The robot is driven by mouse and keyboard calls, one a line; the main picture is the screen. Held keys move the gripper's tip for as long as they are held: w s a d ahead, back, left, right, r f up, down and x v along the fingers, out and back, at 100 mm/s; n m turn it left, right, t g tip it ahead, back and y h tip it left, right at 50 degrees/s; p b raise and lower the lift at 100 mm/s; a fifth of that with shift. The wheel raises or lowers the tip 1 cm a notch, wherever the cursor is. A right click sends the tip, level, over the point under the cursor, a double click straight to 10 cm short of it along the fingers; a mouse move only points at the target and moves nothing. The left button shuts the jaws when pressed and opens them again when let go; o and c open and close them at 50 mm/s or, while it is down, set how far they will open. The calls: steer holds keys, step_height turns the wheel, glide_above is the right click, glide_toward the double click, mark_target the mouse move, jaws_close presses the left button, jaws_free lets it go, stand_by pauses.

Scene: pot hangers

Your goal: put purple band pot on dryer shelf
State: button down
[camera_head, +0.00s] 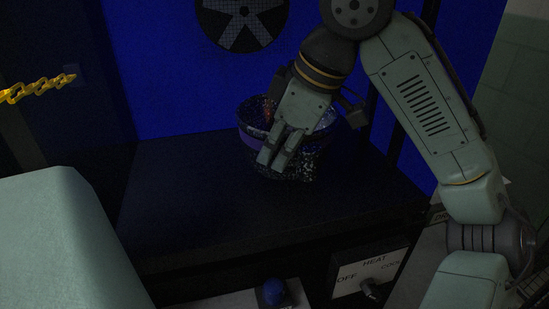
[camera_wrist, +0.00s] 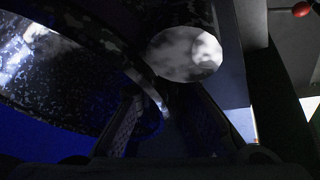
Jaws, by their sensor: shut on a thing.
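The purple band pot (camera_head: 310,160) is dark and speckled, with a purple band below its rim. In the head view it is upright at the dark dryer shelf (camera_head: 170,205), in front of the blue back wall. I cannot tell whether its base touches the shelf. My gripper (camera_head: 277,158) reaches down over the pot's near rim and is shut on it. In the wrist view the pot's speckled wall (camera_wrist: 70,75) fills the upper left, and my fingers (camera_wrist: 160,130) are close against its rim. Part of the pot is hidden behind my gripper.
A panel marked HEAT, OFF and COOL (camera_head: 370,272) with a knob is below the shelf's front edge. A blue knob (camera_head: 272,291) is to its left. A round vent (camera_head: 242,20) is on the blue wall, and a yellow chain (camera_head: 35,88) hangs at left. The shelf's left part is clear.

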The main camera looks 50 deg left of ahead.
mark_target(270, 173)
steer(key=shift+w+a, duration=0.1)
steer(key=shift+a, duration=0.3)
steer(key=shift+a+f, duration=0.15)
steer(key=shift+f, duration=1.6)
steer(key=shift+f, duration=0.1)
steer(key=c, duration=1.7)
jaws_free()
steer(key=shift+f, duration=0.1)
steer(key=p+v, duration=0.1)
steer(key=v, duration=1.1)
